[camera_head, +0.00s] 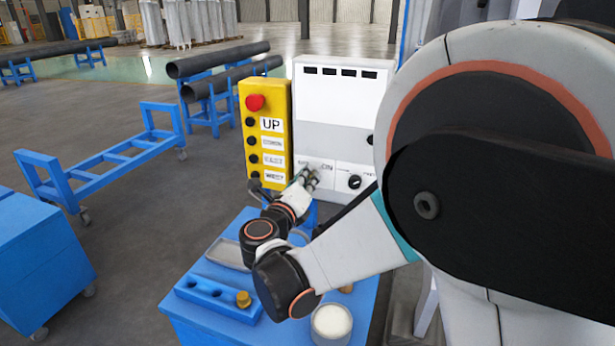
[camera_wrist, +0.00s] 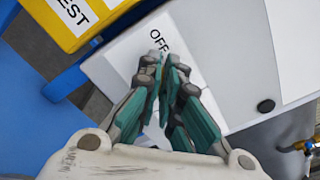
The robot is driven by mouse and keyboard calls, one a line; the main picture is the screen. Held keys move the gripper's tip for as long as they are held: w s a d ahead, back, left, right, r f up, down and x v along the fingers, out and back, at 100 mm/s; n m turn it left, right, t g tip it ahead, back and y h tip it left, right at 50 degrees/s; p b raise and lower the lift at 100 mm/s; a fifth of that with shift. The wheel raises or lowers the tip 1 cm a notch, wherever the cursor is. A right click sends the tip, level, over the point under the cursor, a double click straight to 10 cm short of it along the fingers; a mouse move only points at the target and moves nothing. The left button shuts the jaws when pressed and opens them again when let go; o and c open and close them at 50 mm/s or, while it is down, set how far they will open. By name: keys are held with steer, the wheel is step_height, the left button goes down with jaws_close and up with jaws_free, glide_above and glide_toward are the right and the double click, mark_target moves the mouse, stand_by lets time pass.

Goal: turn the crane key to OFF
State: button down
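The white control panel (camera_head: 339,115) stands behind my gripper. Its ON label (camera_head: 326,168) shows in the head view and its OFF label (camera_wrist: 158,40) in the wrist view. My gripper (camera_head: 308,177) is at the lower left of the panel, over the area of these labels. In the wrist view my gripper (camera_wrist: 165,66) has its green fingers close together just below OFF, with a thin gap between the tips. The crane key is not clearly visible; the fingers cover that spot. I cannot tell whether they grip it or how it is turned.
A yellow button box (camera_head: 266,135) with a red button stands directly left of the panel. A black knob (camera_head: 355,182) is to the right of the labels. Below my arm is a blue table (camera_head: 190,325) with a blue block (camera_head: 215,298) and a white-filled cup (camera_head: 331,322).

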stand_by(0.3)
steer(key=c, duration=1.8)
jaws_free()
steer(key=shift+s, duration=0.1)
steer(key=v, duration=1.2)
